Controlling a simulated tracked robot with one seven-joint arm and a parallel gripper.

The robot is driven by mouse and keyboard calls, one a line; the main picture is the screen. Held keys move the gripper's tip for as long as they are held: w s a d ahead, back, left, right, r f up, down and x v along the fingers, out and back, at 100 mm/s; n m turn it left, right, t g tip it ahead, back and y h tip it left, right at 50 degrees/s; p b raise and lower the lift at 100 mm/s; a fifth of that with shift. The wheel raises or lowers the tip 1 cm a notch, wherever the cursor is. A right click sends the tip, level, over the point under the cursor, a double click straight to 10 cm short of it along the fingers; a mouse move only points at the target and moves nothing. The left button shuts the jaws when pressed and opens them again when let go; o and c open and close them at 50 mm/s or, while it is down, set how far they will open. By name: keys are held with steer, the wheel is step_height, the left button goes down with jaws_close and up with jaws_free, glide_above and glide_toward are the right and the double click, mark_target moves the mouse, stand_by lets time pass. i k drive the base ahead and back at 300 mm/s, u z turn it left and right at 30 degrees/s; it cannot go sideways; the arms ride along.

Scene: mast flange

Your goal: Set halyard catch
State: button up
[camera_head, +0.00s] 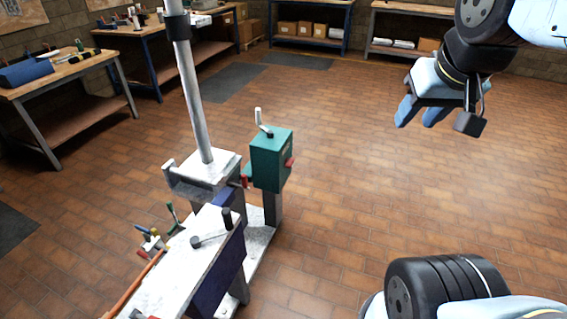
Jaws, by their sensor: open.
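A grey mast (196,95) stands upright in a pale metal flange block (208,168) left of centre. A teal box (269,160) stands on a post right of the mast. It has a pale upright handle (259,118) on top and a red lever (290,162) on its right side. I cannot tell which part is the halyard catch. My gripper (420,113) is at the upper right, its light-blue fingers pointing down. It is open, with nothing visible between the fingers, and well apart from the mast and the teal box.
A narrow pale-topped bench (190,270) in front of the mast carries a dark-knobbed bar (210,238) and several coloured-handled tools (152,238). Workbenches (75,78) and shelves with boxes line the back and left. The tiled floor (400,190) between my gripper and the teal box is clear.

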mark_target(288, 163)
steer(key=z, duration=0.15)
steer(key=i, duration=0.9)
steer(key=u, duration=0.1)
